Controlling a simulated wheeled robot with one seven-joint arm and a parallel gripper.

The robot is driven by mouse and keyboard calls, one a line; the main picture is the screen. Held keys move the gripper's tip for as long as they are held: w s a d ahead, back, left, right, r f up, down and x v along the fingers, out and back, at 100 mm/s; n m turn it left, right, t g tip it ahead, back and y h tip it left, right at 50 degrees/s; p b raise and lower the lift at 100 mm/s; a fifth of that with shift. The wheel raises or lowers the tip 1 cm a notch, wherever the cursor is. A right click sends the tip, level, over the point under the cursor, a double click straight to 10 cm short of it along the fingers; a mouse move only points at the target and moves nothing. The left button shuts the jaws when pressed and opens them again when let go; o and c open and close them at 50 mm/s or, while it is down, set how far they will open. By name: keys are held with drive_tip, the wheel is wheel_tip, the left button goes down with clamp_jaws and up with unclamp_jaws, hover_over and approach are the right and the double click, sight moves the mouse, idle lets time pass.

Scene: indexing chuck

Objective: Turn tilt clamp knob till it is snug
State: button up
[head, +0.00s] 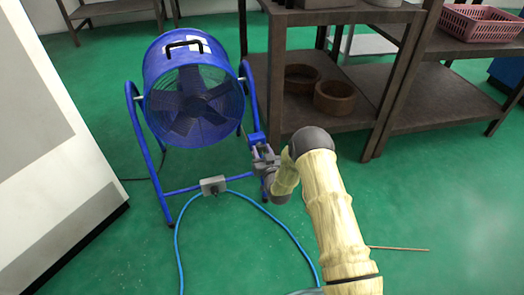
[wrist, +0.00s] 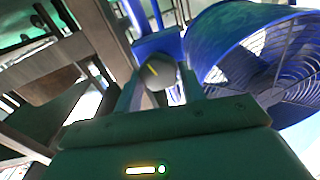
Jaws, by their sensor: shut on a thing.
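A blue drum fan (head: 193,95) stands on a blue tubular frame on the green floor, and its grille (wrist: 275,65) fills the right of the wrist view. My gripper (head: 262,155) is at the right leg of the fan's frame. In the wrist view my gripper (wrist: 160,92) is shut on the dark round tilt clamp knob (wrist: 157,72), which carries a yellow line mark. The knob sits between the two fingers, in front of a blue bracket (wrist: 155,42). In the head view the gripper and wrist hide the knob.
A brown metal shelf (head: 330,125) with two brown rings (head: 334,97) stands close to the right of my gripper. A grey box (head: 213,185) with a blue cable (head: 178,235) lies at the fan's base. A pale panel (head: 50,150) stands at left. Front floor is mostly open.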

drive_tip(key=m+p, duration=0.2)
drive_tip(key=m, duration=0.1)
drive_tip(key=shift+d+m, duration=0.15)
drive_tip(key=shift+m, duration=0.25)
drive_tip(key=m+p, duration=0.1)
drive_tip(key=m, duration=0.2)
drive_tip(key=shift+d+f+m+g, duration=0.1)
drive_tip(key=shift+m+g, duration=0.2)
drive_tip(key=m, duration=0.4)
drive_tip(key=m+p, duration=0.1)
drive_tip(key=m, duration=0.1)
drive_tip(key=shift+f, duration=0.25)
drive_tip(key=m, duration=0.5)
drive_tip(key=shift+f+y+b, duration=0.15)
drive_tip(key=shift+y+b, duration=0.15)
drive_tip(key=shift+b, duration=0.1)
drive_tip(key=m+b, duration=0.1)
drive_tip(key=m, duration=0.3)
drive_tip(key=shift+m, duration=0.4)
drive_tip(key=o, duration=0.7)
drive_tip(key=shift+s, duration=0.1)
drive_tip(key=shift+o, duration=1.2)
